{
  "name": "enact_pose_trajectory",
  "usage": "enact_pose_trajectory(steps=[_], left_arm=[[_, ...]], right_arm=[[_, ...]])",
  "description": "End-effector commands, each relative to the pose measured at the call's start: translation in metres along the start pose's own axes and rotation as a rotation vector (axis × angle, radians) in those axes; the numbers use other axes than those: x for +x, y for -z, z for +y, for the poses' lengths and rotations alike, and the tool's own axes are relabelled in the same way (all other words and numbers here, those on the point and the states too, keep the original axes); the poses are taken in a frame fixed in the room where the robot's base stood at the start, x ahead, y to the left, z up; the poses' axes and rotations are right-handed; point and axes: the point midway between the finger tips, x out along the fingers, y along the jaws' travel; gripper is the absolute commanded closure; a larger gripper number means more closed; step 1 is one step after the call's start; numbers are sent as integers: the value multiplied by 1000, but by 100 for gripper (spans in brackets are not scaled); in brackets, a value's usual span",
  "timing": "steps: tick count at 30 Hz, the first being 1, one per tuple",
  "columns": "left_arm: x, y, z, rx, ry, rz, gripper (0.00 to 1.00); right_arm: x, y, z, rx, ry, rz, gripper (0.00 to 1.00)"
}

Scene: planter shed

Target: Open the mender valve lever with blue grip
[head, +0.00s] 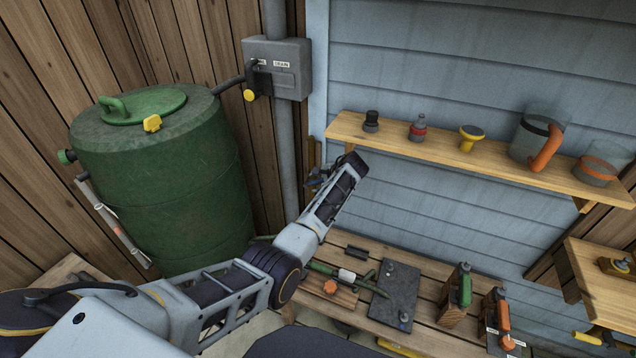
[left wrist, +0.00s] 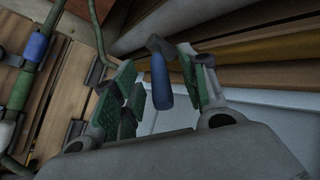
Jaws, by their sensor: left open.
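In the left wrist view, a lever's blue grip (left wrist: 161,82) hangs from a dark bent arm, in the gap between my left gripper's fingers. The green-padded fingers (left wrist: 155,70) stand apart on either side, and I see no firm hold on the grip. In the head view, my left gripper (head: 322,174) is in front of the wall, just left of the shelf's end. The blue grip is hidden or too small to tell there. My right gripper is not in view.
A green barrel (head: 165,180) stands at the left. A grey box (head: 277,68) marked DRAIN has a lever with a yellow knob (head: 249,95). A wooden shelf (head: 440,152) with several items is right of the gripper. A slatted bench (head: 425,325) with tools lies below.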

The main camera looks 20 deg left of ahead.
Motion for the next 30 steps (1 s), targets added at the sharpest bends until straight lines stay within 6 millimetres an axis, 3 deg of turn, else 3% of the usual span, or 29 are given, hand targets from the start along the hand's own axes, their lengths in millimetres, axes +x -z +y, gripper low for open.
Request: enact_pose_trajectory(steps=[16,30], left_arm=[[-53,0,0,1,0,0,57],[-62,0,1,1,-1,-1,57]], right_arm=[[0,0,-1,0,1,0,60],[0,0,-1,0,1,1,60]])
